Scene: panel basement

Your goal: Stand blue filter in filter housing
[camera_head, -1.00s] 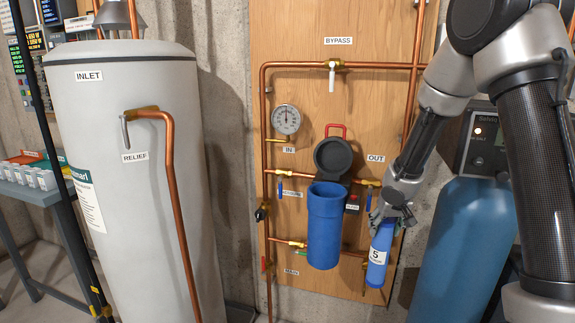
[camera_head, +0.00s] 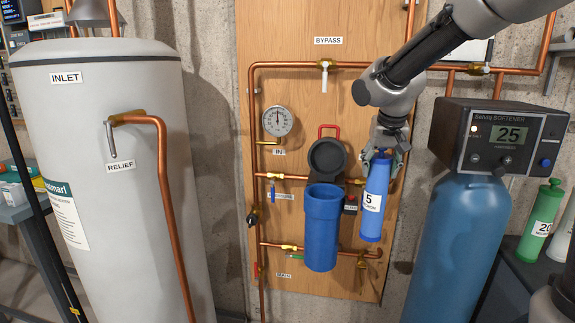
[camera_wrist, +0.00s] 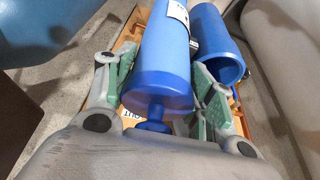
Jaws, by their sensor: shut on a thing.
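The blue filter (camera_head: 374,203), a cylinder with a white "5 micron" label, hangs nearly upright from my gripper (camera_head: 382,158). My gripper is shut on its top end. The filter also shows in the wrist view (camera_wrist: 163,62), between the green-padded fingers (camera_wrist: 160,88). The filter housing (camera_head: 322,232) is a blue open-topped cup on the wooden panel, with its black lid (camera_head: 327,157) swung up behind it. The filter is to the right of the housing, with its lower end below the housing's rim. The housing's open mouth (camera_wrist: 226,72) shows beside the filter in the wrist view.
Copper pipes with valves (camera_head: 290,177) run around the housing. A pressure gauge (camera_head: 278,121) is at upper left. The grey tank (camera_head: 110,190) stands left, the blue softener tank (camera_head: 455,240) right. A green filter (camera_head: 540,222) stands at far right.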

